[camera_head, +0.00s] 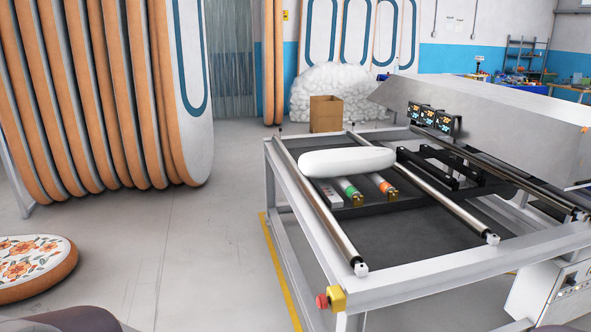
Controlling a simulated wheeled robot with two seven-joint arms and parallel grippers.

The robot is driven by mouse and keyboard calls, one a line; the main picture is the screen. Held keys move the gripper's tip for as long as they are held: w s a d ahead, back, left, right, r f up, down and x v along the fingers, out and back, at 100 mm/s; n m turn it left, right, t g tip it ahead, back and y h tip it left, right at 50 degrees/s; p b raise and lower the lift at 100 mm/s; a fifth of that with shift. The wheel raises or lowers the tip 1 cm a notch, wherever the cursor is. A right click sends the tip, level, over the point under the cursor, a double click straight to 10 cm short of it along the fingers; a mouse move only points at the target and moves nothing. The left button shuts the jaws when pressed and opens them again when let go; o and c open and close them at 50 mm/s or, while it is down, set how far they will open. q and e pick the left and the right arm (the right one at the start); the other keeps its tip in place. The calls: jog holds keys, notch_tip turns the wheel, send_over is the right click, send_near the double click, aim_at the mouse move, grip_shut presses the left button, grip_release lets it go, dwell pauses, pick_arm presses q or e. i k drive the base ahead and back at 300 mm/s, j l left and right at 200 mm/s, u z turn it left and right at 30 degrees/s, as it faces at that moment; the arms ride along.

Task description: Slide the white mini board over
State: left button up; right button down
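The white mini board (347,161) is a rounded, thick white slab. It lies flat across the left part of the metal roller frame (420,290), near its far left end. Its left end rests over the left roller (322,222), and its right end reaches the middle of the frame. Neither of my grippers shows in the head view, and nothing is touching the board from above.
A red emergency button (322,301) sits on the frame's near corner. Under the board are green and orange-ended cylinders. A grey sloped housing (490,125) covers the frame's far right. Tall boards (90,95) stand left; a floral board (30,265) lies low left. Floor between is clear.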

aim_at(342, 161)
jog(key=i+j+u, duration=0.3)
jog(key=i+u, duration=0.15)
jog(key=i, duration=0.25)
jog(key=i+u, duration=0.4)
jog(key=i, duration=0.3)
jog(key=i+l+u, duration=0.15)
jog(key=i+u, duration=0.3)
jog(key=i, duration=0.3)
jog(key=i+z, duration=0.8)
jog(key=i, duration=0.2)
jog(key=i+j+z, duration=0.75)
jog(key=i, duration=0.15)
jog(key=i+j+z, duration=0.85)
jog(key=z, duration=0.25)
jog(key=i+j+z, duration=0.15)
jog(key=j+z, duration=0.25)
jog(key=i+j+z, duration=0.1)
jog(key=j+z, duration=0.25)
jog(key=j, duration=0.15)
jog(key=j+z, duration=0.35)
jog(key=i+j, duration=0.05)
jog(key=j, duration=0.05)
